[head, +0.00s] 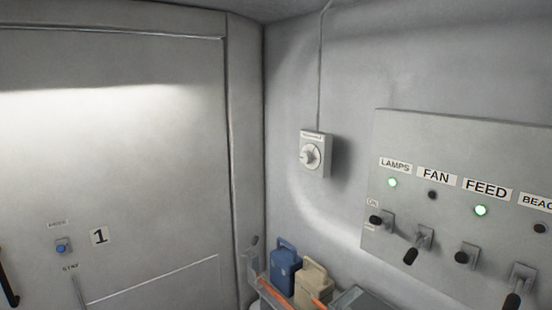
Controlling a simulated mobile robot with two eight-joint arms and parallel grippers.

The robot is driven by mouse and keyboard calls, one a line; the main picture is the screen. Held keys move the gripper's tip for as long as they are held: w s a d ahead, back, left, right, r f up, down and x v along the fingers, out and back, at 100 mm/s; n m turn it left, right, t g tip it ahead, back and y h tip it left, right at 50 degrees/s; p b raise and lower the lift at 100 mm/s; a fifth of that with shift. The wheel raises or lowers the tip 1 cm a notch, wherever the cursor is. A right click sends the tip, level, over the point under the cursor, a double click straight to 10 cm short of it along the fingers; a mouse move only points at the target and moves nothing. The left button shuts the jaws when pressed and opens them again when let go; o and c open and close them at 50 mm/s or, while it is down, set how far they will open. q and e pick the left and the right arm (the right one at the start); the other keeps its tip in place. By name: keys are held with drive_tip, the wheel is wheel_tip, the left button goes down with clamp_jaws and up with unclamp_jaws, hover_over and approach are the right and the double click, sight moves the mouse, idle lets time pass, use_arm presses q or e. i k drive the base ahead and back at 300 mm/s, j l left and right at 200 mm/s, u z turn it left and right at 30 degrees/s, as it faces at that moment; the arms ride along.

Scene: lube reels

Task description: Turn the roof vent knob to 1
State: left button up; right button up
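A small grey-white box with a round white knob (309,155) is fixed to the wall right of the corner, near the middle of the head view. A label runs along the top of the box, too small to read. The knob's pointer seems to face left, but I cannot read which mark it stands at. A thin conduit rises from the box to the ceiling. Neither of my grippers shows in this view, and nothing touches the knob.
A grey switch panel (450,165) with levers labelled LAMPS, FAN and FEED is on the right; the LAMPS and FEED lights glow green. Below stand a blue can (285,268) and a beige can (312,285). A large door (110,150) marked 1 fills the left.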

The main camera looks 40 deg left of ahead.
sight(306, 157)
drive_tip(key=u, duration=1.2)
